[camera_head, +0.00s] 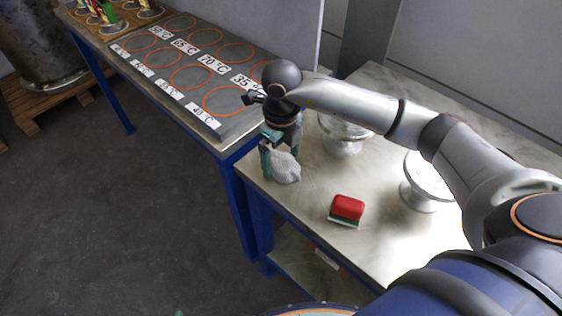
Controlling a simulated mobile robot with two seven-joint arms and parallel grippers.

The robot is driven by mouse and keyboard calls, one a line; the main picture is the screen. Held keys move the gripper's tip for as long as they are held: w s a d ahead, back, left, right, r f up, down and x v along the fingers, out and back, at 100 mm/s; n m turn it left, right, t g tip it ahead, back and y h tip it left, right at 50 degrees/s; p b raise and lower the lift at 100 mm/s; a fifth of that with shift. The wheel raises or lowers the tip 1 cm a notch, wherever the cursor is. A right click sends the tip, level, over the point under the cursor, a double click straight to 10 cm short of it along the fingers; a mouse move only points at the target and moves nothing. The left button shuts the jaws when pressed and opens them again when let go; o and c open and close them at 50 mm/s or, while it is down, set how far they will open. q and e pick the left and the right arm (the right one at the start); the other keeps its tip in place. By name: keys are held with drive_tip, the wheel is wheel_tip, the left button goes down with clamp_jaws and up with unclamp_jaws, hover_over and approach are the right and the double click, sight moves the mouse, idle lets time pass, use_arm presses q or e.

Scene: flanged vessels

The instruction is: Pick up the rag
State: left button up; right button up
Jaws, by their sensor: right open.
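The rag (286,169) is a crumpled whitish-grey cloth on the light metal table, near its left corner. My right gripper (281,160) reaches in from the right and points down over the rag. Its greenish fingers are apart, one to the left of the rag and the other behind it to the right. The rag still seems to rest on the table; whether the fingers touch it I cannot tell. My left gripper is not in view.
A red and green brush or sponge (347,209) lies right of the rag. Shiny flanged vessels (343,134) and (426,182) stand behind, partly covered by my arm. A blue-framed table (195,70) with orange circles and temperature labels adjoins at left. Bare tabletop lies in front.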

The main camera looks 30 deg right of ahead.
drive_tip(key=c, duration=1.4)
drive_tip(key=shift+r, duration=0.15)
drive_tip(key=shift+r, duration=0.6)
drive_tip(key=s+a+r, duration=0.9)
drive_tip(key=s+r, duration=0.1)
drive_tip(key=r, duration=0.1)
drive_tip(key=shift+s+a+r, duration=0.15)
drive_tip(key=shift+s+r, duration=0.15)
